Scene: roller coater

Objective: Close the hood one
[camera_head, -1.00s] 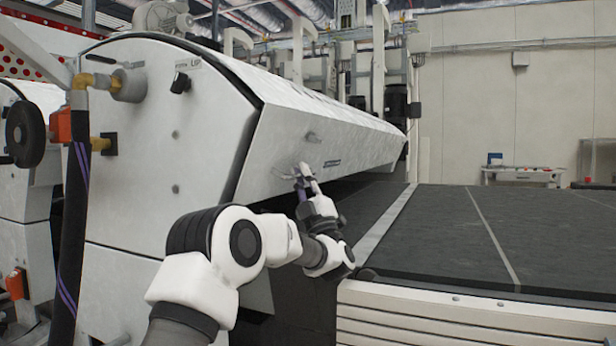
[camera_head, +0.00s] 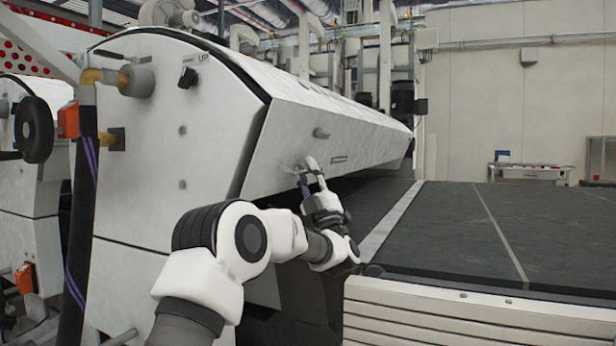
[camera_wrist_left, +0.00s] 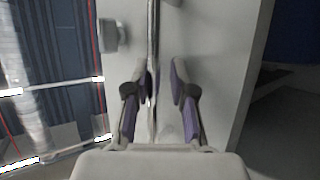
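The long white hood (camera_head: 300,135) of the coater runs from the near left to the back right. Its slanted front panel hangs above the dark belt, with a dark gap under its lower edge. A small round knob (camera_head: 321,133) sticks out of the panel. My left gripper (camera_head: 308,170) is at the panel's lower part, below the knob. In the left wrist view, its two purple-padded fingers (camera_wrist_left: 152,92) are apart, against the pale surface, with a narrow metal strip between them. Whether they touch the panel I cannot tell. My right gripper is not in view.
A dark flat belt table (camera_head: 470,225) with a pale front edge fills the right. The white side housing (camera_head: 150,185) with a black switch (camera_head: 188,78) and hoses stands at left. A cart (camera_head: 530,172) is by the far wall.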

